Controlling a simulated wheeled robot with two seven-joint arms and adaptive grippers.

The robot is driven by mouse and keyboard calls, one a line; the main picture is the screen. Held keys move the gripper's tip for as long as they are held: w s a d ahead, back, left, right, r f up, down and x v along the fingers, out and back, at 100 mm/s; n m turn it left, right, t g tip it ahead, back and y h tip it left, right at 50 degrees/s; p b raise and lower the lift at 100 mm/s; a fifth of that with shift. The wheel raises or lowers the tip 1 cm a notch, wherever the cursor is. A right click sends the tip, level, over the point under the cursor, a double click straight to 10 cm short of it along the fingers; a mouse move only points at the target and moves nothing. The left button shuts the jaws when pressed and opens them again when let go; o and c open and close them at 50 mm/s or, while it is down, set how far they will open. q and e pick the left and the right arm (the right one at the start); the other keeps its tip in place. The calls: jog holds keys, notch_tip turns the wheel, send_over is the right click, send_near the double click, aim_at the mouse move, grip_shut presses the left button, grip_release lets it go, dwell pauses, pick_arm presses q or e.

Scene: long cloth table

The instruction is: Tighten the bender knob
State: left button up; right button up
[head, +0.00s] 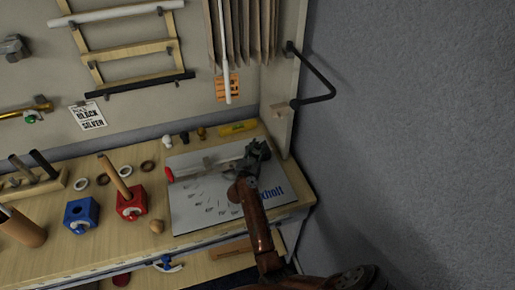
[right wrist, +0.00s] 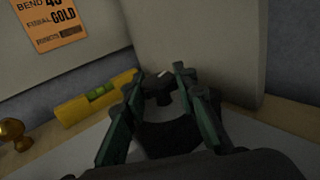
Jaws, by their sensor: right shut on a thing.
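The bender is a pale plate (head: 200,205) with printed marks and blue lettering, lying at the right end of the table. A grey bar with a red tip (head: 169,175) lies across its back part. My right gripper (head: 258,150) is at the plate's back right corner, its arm coming up from below. In the right wrist view its two green fingers (right wrist: 158,88) stand on both sides of a small dark knob (right wrist: 163,97), shut on it. The knob is mostly hidden in the head view. My left gripper is not in view.
A yellow level (head: 238,127) lies behind the plate by the wall board. A blue block (head: 81,214) and a red block (head: 131,205) with a wooden peg stand to the left. A black bracket (head: 318,82) juts out at the right. An orange card (right wrist: 50,22) hangs behind.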

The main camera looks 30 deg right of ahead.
aim_at(258, 143)
dwell(0.4)
jog(key=o, duration=1.2)
jog(key=shift+c, duration=0.2)
notch_tip(258, 143, up, 10)
